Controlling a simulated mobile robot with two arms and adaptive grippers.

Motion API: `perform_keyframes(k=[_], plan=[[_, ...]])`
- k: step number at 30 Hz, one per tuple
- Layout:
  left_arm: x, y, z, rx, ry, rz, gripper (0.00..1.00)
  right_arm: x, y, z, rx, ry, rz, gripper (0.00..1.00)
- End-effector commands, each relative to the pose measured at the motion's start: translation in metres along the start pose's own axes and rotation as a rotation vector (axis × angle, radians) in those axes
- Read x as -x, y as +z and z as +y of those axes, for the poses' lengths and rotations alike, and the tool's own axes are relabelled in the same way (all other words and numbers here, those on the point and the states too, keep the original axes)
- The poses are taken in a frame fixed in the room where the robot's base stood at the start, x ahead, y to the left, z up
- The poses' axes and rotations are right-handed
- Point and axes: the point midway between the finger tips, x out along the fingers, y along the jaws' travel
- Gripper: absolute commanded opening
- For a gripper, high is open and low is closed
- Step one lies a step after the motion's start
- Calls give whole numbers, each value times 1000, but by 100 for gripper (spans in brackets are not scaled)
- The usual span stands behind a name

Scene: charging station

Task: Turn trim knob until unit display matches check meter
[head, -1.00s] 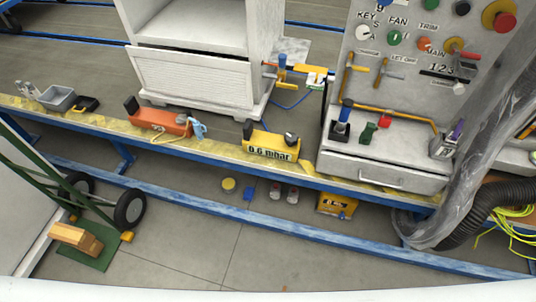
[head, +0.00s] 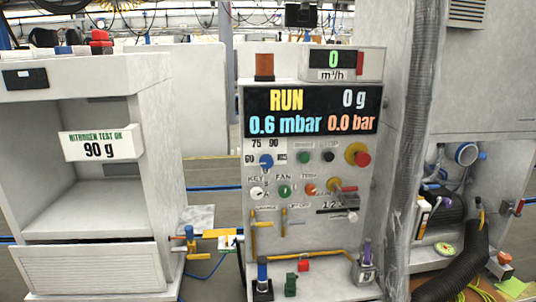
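The trim knob (head: 310,189) is a small orange-red knob under a small label on the control panel, right of the green fan knob (head: 284,191). The unit display (head: 312,110) is a black screen above the knobs. It reads RUN, 0 g, 0.6 mbar and 0.0 bar. The yellow meter reading 0.6 mbar, seen on the bench ledge in the earlier head frame, is outside the view now. Neither of my grippers shows in the head view.
A key switch (head: 257,193), a blue selector (head: 266,161) and a red emergency button (head: 362,158) surround the knob area. A grey cabinet (head: 90,210) with a 90 g sign stands left. A wrapped hose (head: 410,150) runs down the panel's right side.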

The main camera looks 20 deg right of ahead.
Motion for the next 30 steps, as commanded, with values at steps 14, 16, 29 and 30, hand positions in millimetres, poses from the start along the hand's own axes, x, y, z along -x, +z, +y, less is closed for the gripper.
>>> perform_keyframes(k=[14, 16, 29, 30], plan=[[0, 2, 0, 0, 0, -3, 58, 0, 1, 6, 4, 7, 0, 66], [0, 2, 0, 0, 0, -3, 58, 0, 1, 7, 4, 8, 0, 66], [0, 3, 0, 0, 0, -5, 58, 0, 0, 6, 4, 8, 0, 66], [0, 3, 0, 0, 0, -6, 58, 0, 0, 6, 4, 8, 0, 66]])
